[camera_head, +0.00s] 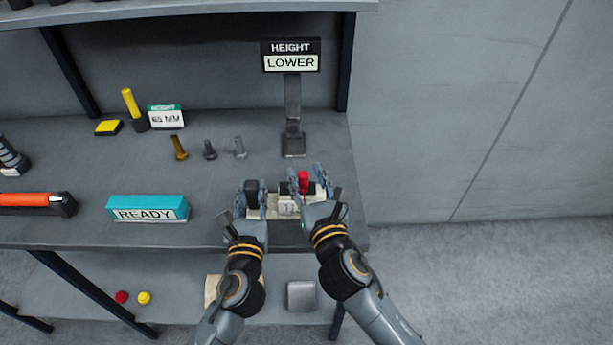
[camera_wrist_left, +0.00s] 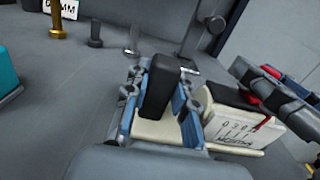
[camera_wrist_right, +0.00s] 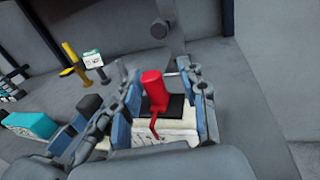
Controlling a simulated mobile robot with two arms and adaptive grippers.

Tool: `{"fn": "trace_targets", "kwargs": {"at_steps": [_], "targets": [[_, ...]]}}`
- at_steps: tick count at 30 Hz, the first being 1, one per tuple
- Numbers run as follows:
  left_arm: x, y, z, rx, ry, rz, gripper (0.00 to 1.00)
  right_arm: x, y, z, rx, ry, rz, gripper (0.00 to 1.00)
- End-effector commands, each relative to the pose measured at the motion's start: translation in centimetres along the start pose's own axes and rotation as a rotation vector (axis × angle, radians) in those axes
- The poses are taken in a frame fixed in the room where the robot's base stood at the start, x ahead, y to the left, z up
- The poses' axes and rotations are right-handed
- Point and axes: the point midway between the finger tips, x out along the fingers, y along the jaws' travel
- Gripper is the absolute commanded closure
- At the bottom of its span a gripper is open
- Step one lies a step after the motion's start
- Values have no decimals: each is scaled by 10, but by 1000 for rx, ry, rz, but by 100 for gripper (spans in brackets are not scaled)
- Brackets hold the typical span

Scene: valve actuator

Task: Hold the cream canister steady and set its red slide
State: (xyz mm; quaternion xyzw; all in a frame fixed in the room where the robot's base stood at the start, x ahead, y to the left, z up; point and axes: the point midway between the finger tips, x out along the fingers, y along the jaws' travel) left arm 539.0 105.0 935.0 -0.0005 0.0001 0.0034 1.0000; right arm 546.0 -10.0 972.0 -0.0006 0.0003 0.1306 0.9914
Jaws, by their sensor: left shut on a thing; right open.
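The cream canister (camera_wrist_left: 240,124) sits on the shelf near its right front edge, with a marked scale on its face. A black upright block (camera_wrist_left: 159,88) stands at its left end, and my left gripper (camera_head: 255,190) is shut on this block. The red slide (camera_wrist_right: 154,92) stands up from a dark slot on the canister's top, with a thin red pointer on the front. My right gripper (camera_head: 307,182) is open, its fingers on either side of the red slide with gaps visible. The fingers hide part of the canister in the head view.
A sign on a stand (camera_head: 291,63) reads HEIGHT LOWER behind the canister. A teal READY block (camera_head: 148,207), several bolts (camera_head: 209,149) and a 65 MM card (camera_head: 166,117) stand to the left. Bare shelf lies between the block and the bolts.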

Motion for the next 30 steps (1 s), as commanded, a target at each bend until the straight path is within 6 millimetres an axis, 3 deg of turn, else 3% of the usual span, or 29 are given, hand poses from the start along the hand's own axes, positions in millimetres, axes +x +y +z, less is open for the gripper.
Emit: {"fn": "trace_targets", "kwargs": {"at_steps": [5,18,24,30], "targets": [[0,-1,0,-1,-1,-3,100,-13,1,-1,0,2,2,58],[0,-2,0,-1,-1,-5,100,-101,0,-1,1,3,0,58],[0,-2,1,-1,-1,-5,100,-118,0,0,1,1,-1,58],[0,-2,1,-2,-2,-4,100,-120,0,0,0,0,-1,58]]}}
